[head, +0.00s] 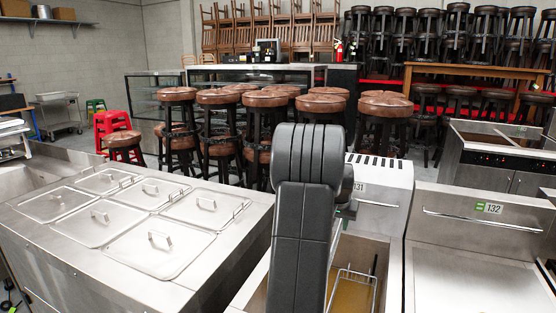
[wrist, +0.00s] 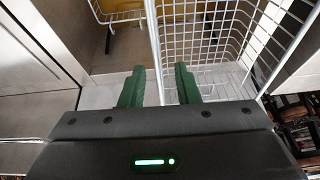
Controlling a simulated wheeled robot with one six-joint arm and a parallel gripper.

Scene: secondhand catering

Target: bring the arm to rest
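My arm stands upright in the middle of the head view, over the fryer (head: 384,232) marked 131. In the wrist view my gripper (wrist: 160,87) has two green fingers, spread apart with a clear gap. The fingers point toward a white wire basket (wrist: 215,45). A wire edge of the basket runs in line with the gap between the fingers. I cannot tell whether the fingers touch the wire. Nothing is seen clamped between them.
A steel counter with several lidded pans (head: 150,189) stands at the left. A unit marked 132 (head: 480,228) stands at the right. Several brown-topped stools (head: 264,99) crowd behind the fryer. A red stool (head: 111,122) and a fire extinguisher (head: 339,51) are farther back.

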